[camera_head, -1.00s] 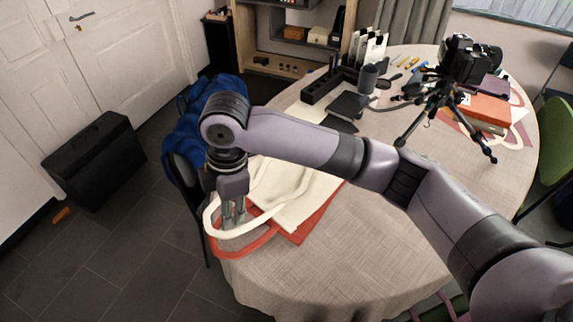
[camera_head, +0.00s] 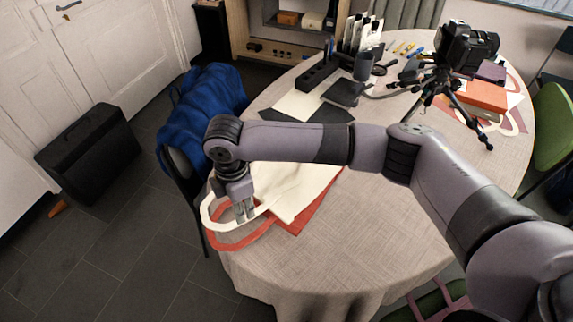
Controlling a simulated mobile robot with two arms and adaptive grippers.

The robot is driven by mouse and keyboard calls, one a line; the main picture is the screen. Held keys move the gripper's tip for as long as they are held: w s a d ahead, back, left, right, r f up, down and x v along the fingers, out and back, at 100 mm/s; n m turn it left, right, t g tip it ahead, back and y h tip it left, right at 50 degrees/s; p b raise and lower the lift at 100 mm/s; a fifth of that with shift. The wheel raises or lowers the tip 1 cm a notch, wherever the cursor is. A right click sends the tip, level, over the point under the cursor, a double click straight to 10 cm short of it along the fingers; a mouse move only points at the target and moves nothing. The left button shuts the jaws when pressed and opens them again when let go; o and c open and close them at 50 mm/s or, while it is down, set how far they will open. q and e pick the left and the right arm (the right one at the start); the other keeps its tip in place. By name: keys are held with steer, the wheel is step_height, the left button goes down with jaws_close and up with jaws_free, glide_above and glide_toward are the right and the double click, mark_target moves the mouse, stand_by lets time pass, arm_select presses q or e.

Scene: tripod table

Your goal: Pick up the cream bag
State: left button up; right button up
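The cream bag (camera_head: 298,196) lies flat on the left part of the round table, partly hidden under my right arm. Its looped cream handle reaches left to the table's edge. A red bag (camera_head: 318,218) lies beneath it, with its own red handle sticking out to the left. My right gripper (camera_head: 245,214) points down at the cream handle, its fingers close together at the strap. I cannot tell whether they are closed on it. My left gripper is not in view.
The table (camera_head: 370,235) has a camera on a tripod (camera_head: 466,55), books (camera_head: 484,97) and a black organizer (camera_head: 318,72) toward the back. A chair with a blue jacket (camera_head: 205,105) stands close on the left. The table's front is clear.

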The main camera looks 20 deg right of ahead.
steer(key=shift+d+f+p, duration=0.1)
steer(key=shift+f+p, duration=0.3)
steer(key=shift+f, duration=2.3)
steer(key=shift+c, duration=0.2)
jaws_close()
